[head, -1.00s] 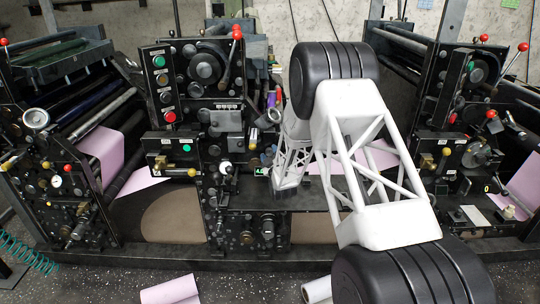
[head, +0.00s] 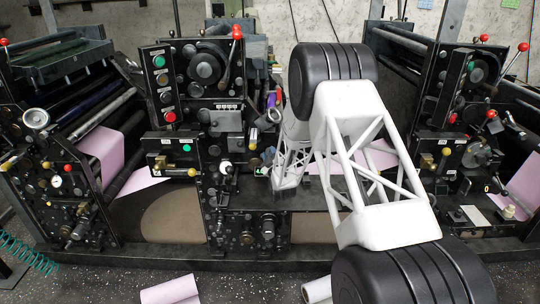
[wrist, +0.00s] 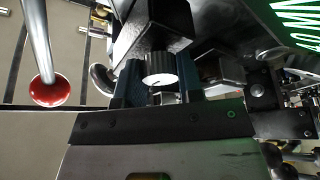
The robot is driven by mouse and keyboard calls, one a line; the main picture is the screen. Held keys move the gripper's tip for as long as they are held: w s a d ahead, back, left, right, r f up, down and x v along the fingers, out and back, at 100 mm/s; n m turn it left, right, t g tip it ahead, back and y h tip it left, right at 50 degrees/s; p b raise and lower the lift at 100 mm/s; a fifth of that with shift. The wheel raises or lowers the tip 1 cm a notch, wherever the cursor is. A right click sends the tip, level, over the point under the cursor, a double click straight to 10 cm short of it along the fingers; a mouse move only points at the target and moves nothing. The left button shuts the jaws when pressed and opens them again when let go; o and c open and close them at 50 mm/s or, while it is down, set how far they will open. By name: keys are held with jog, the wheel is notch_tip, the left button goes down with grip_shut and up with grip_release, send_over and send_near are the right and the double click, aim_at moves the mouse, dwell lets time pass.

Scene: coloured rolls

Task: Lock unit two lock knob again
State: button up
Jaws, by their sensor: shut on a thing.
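The lock knob (wrist: 160,68) is a black ridged knob with a white round face and a small dark mark on it. In the wrist view it sits between the dark blue fingers of my gripper (wrist: 160,84), one on each side, and they are shut on it. The knob stands against a black block of the machine. In the head view, my gripper (head: 265,160) is small and dark at the front of the middle press unit (head: 235,215), partly hidden by my white arm. The knob cannot be made out clearly there.
A red-ball lever (wrist: 50,90) stands left of my gripper in the wrist view. A green lit display (wrist: 297,25) is at upper right. In the head view, a control panel with coloured buttons (head: 165,85) is above left, and a pink roll (head: 170,291) lies on the floor.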

jog(key=shift+m, duration=0.3)
jog(key=m+h, duration=0.1)
jog(key=m, duration=0.2)
jog(key=m+t+h, duration=0.1)
jog(key=m, duration=0.2)
jog(key=shift+a+t+h, duration=0.15)
jog(key=shift+t+h, duration=0.15)
jog(key=shift+h, duration=0.1)
jog(key=m+h, duration=0.2)
jog(key=m, duration=0.1)
jog(key=m+h, duration=0.1)
jog(key=m, duration=0.2)
jog(key=shift+m+h, duration=0.4)
jog(key=m+h, duration=0.1)
jog(key=m, duration=0.2)
jog(key=m+h, duration=0.2)
jog(key=m, duration=0.1)
jog(key=shift+a+m, duration=0.1)
jog(key=shift+m, duration=0.2)
jog(key=shift+m+g+h, duration=0.4)
jog(key=shift+m+h, duration=0.1)
jog(key=shift+m, duration=0.75)
jog(key=shift+m+g+h, duration=0.4)
jog(key=shift+m+h, duration=0.1)
jog(key=shift+m, duration=0.75)
jog(key=o, duration=0.9)
jog(key=shift+s+a, duration=0.1)
